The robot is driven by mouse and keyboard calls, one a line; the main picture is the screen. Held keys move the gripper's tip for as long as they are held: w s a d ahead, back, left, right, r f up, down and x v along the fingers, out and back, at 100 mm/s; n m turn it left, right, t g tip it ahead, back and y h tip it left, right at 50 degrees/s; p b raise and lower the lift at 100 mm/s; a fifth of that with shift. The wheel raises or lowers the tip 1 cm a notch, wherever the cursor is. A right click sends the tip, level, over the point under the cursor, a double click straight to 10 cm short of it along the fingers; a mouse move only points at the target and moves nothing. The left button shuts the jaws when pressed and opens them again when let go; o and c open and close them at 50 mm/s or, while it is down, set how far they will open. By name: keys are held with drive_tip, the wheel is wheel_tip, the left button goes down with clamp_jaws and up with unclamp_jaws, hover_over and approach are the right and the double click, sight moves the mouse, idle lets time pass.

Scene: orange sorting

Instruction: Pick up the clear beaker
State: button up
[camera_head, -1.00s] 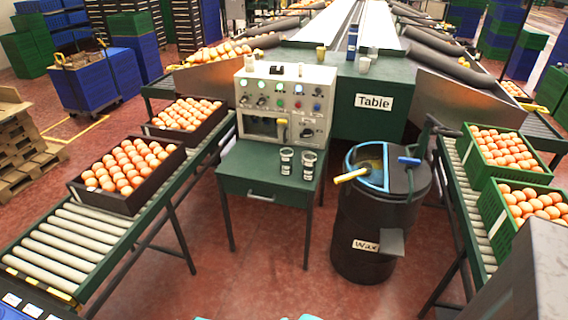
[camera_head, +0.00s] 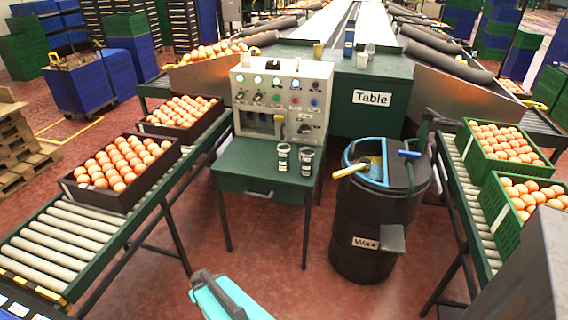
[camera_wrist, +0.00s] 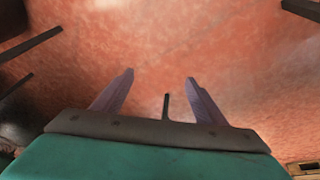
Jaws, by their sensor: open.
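Several small vessels stand on the dark green table (camera_head: 345,107) at the back centre. A pale, clear-looking beaker (camera_head: 370,49) stands there behind a whitish cup (camera_head: 362,61). A yellowish cup (camera_head: 318,50) and a blue bottle (camera_head: 348,48) are beside them. Two glassy jars with dark bands, one left (camera_head: 283,157) and one right (camera_head: 307,161), stand on the small green desk (camera_head: 245,165). In the wrist view my gripper (camera_wrist: 160,78) is open and empty, above the red floor. Its teal housing shows at the head view's bottom edge, well short of the desk and table.
A control box (camera_head: 284,98) stands on the desk's back. A black wax barrel (camera_head: 372,225) is right of it. Roller conveyors with crates of oranges flank both sides, left (camera_head: 75,240) and right (camera_head: 462,190). Red floor in front of the desk is clear.

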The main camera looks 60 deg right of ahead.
drive_tip(key=w+d+r+m+t+h+b, duration=0.1)
drive_tip(key=w+d+r, duration=0.1)
drive_tip(key=d, duration=0.4)
drive_tip(key=w+d+r+m+t+h+b, duration=0.1)
drive_tip(key=w+d+r+t, duration=0.1)
drive_tip(key=d, duration=0.4)
drive_tip(key=m+t+h+b, duration=0.3)
drive_tip(key=t+h+b, duration=0.2)
drive_tip(key=h, duration=0.5)
approach(285, 162)
drive_tip(key=shift+s+a+r, duration=0.2)
drive_tip(key=shift+s+a, duration=0.05)
drive_tip(key=shift+s, duration=0.1)
drive_tip(key=shift+x, duration=4.35)
drive_tip(key=shift+w+a+f, duration=0.1)
drive_tip(key=shift+w+f, duration=0.05)
drive_tip(key=shift+w, duration=0.05)
drive_tip(key=shift+x, duration=2.5)
